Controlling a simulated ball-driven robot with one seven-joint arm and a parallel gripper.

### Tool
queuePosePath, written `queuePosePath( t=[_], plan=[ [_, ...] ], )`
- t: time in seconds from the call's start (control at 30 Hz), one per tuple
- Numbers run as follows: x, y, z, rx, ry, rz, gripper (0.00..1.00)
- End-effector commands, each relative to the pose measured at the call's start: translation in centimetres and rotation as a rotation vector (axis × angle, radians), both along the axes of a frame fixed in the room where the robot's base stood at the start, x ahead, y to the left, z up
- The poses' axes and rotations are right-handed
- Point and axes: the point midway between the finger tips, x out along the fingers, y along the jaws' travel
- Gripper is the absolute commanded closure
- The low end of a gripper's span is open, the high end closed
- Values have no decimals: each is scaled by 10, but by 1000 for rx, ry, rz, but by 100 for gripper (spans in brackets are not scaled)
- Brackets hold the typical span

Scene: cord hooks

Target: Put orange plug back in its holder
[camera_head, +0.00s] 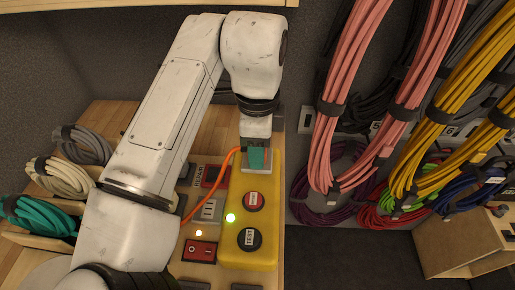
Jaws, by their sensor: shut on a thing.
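My gripper (257,158) is at the upper part of the yellow control box (262,255) on the wooden bench. Its jaws are small and partly hidden by the wrist. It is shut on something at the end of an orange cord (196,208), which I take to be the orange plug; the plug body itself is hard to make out. The cord runs from the gripper down and left across the panel, then passes behind my arm. A teal patch shows at the jaws. I cannot make out the holder for certain.
Coiled cables (84,145) stand at the left. Pink cords (350,75) and yellow cords (465,75) hang at the right.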

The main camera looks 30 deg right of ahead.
Motion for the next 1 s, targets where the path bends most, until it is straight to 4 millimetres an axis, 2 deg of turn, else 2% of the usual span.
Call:
queuePosePath(
  t=[1.0],
  plan=[
    [0, 0, 35, 0, 0, 0, 100]
  ],
)
